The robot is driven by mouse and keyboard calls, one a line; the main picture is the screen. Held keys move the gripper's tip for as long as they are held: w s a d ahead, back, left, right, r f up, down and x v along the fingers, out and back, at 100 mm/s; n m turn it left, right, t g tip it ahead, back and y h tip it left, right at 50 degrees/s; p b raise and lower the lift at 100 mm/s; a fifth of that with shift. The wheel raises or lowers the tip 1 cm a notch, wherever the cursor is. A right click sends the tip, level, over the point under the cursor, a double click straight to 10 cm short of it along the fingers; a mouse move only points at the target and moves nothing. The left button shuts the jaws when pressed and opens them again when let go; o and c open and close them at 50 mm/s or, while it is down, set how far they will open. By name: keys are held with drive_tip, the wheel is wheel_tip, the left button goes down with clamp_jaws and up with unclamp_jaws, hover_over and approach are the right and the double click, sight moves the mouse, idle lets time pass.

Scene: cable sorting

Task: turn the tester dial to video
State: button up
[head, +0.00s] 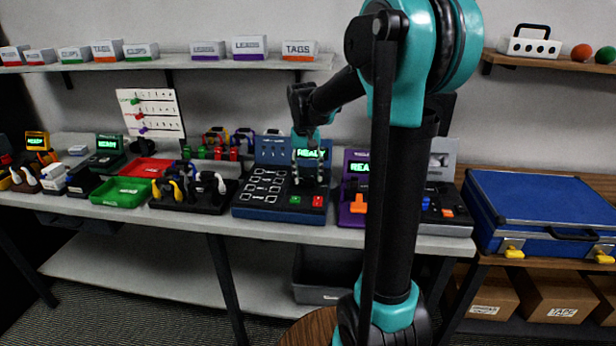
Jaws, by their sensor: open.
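The blue tester (267,204) sits on the grey table in the middle of the head view. It has a panel of white outlined symbols, a screen (312,154) reading READY in green, a green button (295,200) and a red button (318,201). My gripper (309,180) points down over the right part of this tester, just in front of the screen. It is open, with nothing visible between its fingers. The dial is hidden or too small to make out behind my gripper. I cannot tell whether the fingers touch the tester.
A purple tester (353,205) stands close on the right, partly behind my arm. A black tray with connectors (200,206), a green tray (121,192) and a red tray (147,167) lie on the left. A blue case (545,197) sits at the far right.

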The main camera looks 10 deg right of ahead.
sight(306, 177)
wheel_tip(306, 177, up, 11)
drive_tip(key=shift+a+r, duration=0.15)
drive_tip(key=shift+a, duration=0.2)
drive_tip(key=shift+s, duration=0.1)
